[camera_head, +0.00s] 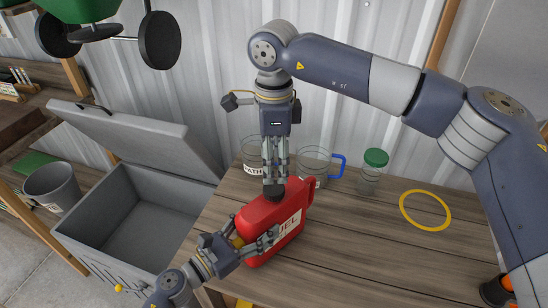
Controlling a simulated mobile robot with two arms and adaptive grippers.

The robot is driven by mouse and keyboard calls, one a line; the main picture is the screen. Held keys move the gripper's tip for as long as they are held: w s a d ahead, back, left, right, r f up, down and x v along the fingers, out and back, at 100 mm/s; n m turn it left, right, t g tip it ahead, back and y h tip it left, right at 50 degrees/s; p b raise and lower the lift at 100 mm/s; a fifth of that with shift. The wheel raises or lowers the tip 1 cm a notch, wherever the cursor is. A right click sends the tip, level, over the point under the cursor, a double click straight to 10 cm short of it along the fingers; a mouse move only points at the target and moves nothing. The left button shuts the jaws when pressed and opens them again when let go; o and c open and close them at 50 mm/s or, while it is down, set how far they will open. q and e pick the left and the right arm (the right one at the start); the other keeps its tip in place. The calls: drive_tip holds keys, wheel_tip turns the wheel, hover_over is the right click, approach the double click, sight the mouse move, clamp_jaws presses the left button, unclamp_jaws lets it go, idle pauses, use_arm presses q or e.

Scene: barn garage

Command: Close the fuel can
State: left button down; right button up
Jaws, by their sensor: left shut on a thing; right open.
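The red fuel can (292,208) with a white label stands on the wooden table. My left gripper (254,234) comes in from the lower left and is shut on the fuel can's near left side. My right gripper (274,178) points straight down over the can's top, with its fingers close together but open. A dark piece shows at its fingertips on top of the can; I cannot tell whether it is a cap or the fingertips. The can's opening is hidden behind the fingers.
Behind the can stand a clear labelled jar (252,152), a clear jug with a blue handle (338,160) and a green-lidded jar (371,172). A yellow ring (425,194) lies on the right of the table (370,255). An open grey chest (95,207) stands left.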

sight(274, 187)
drive_tip(key=shift+f, duration=4)
drive_tip(key=c, duration=1.1)
drive_tip(key=shift+m, duration=0.3)
drive_tip(key=o, duration=1.2)
wheel_tip(274, 187, up, 12)
